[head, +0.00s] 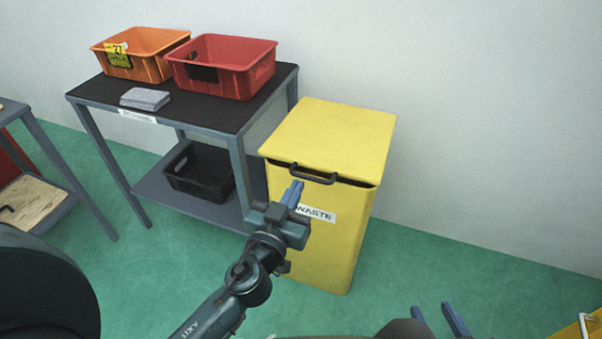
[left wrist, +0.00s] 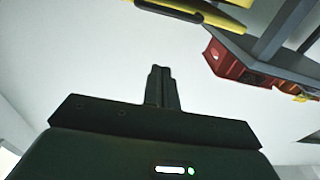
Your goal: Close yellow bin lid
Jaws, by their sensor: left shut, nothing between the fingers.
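The yellow bin (head: 335,245) stands on the floor beside the table, with a "WASTE" label partly hidden by my left gripper. Its yellow lid (head: 335,135) lies over the top, and a thin dark gap shows under the lid's front edge. A dark handle (head: 313,174) sits on that front edge; it also shows in the left wrist view (left wrist: 178,9). My left gripper (head: 294,192) is shut and empty, in front of the bin, just below the handle in the picture. Its closed fingers show in the left wrist view (left wrist: 161,70). My right gripper (head: 440,318) is open and empty at the bottom edge.
A grey table (head: 215,114) left of the bin bears an orange crate (head: 150,70), a red crate (head: 250,84) and grey plates (head: 146,98). A black crate (head: 205,188) is on its lower shelf.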

